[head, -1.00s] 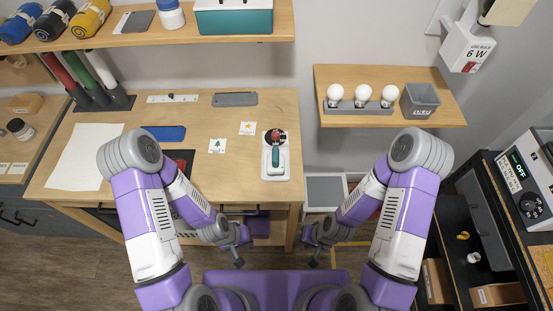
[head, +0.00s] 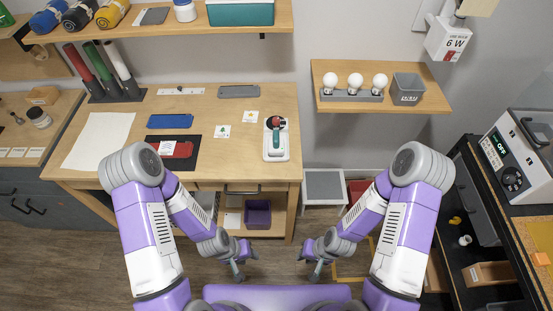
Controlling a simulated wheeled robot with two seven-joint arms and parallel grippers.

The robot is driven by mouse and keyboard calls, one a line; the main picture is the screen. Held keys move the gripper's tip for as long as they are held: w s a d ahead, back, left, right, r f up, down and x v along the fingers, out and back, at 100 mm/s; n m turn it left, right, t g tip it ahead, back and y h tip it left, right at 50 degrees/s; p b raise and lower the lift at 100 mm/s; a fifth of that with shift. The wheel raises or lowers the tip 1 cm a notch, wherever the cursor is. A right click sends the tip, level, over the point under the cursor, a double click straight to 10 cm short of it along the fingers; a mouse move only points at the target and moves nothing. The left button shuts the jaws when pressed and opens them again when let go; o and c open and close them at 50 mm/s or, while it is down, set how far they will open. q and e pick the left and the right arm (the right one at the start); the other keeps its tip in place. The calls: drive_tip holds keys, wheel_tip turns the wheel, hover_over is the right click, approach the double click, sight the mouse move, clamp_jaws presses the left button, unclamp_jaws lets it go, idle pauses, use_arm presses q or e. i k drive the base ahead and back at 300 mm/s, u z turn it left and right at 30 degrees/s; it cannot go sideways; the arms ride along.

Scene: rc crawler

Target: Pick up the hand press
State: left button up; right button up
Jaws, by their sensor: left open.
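What looks like the hand press (head: 276,137), with a teal handle and a dark and red round top, stands on a white base plate near the right edge of the wooden workbench (head: 235,170). My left gripper (head: 244,264) is open and empty, low in front of the bench and nearer to me than the press. My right gripper (head: 309,264) appears open and empty, to the right of the left one. Both grippers are apart from the press, and nothing covers it.
A blue plate (head: 170,121), a grey plate (head: 238,91) and small cards lie on the bench. A shelf (head: 410,115) with bulbs and a grey bin (head: 406,88) is at right. A purple bin (head: 257,214) sits under the bench. Floor between my arms and the bench is clear.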

sight(276, 141)
drive_tip(key=z, duration=1.85)
drive_tip(key=i, duration=1.1)
drive_tip(key=u, duration=1.2)
